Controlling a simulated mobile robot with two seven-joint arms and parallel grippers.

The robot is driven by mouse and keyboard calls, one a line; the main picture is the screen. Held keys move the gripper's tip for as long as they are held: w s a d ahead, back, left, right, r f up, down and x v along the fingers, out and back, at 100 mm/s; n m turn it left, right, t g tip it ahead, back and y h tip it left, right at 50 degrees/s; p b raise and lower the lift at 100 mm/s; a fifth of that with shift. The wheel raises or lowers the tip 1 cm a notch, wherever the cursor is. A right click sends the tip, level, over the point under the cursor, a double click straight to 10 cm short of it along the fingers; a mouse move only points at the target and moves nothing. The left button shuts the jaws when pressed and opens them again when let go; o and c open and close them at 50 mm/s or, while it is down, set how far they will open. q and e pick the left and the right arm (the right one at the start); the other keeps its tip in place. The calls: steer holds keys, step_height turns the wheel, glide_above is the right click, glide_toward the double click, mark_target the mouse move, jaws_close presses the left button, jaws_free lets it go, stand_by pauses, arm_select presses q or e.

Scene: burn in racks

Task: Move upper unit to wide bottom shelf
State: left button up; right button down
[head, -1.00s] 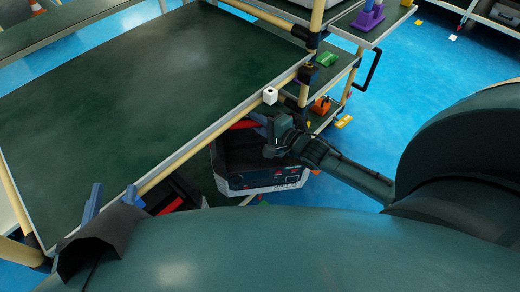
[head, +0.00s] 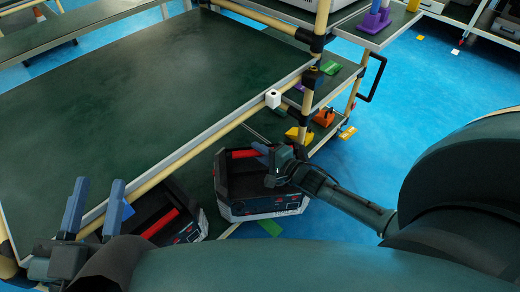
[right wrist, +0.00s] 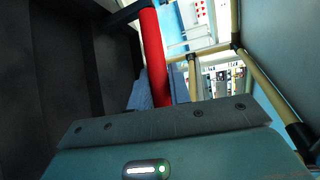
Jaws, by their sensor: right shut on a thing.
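A black and grey unit (head: 262,196) with a red handle hangs beside the near edge of the green table, in front of the lower shelf. My right gripper (head: 263,156) is shut on its red handle. The handle also shows in the right wrist view (right wrist: 152,50), running up from the gripper beside the unit's dark body (right wrist: 60,70). A second similar unit (head: 190,230) with a red handle sits low at the left, partly under the table edge. My left gripper (head: 95,208) is open and empty near the table's front-left edge, its blue fingers pointing up.
The green table top (head: 150,100) is clear. A white cube-like part (head: 272,98) sits on its edge rail. Blue floor (head: 420,100) is open at the right.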

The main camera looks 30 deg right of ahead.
steer(key=c, duration=1.7)
jaws_free()
steer(key=shift+c, duration=0.2)
steer(key=o, duration=0.4)
steer(key=shift+o, duration=0.2)
steer(key=shift+r, duration=0.1)
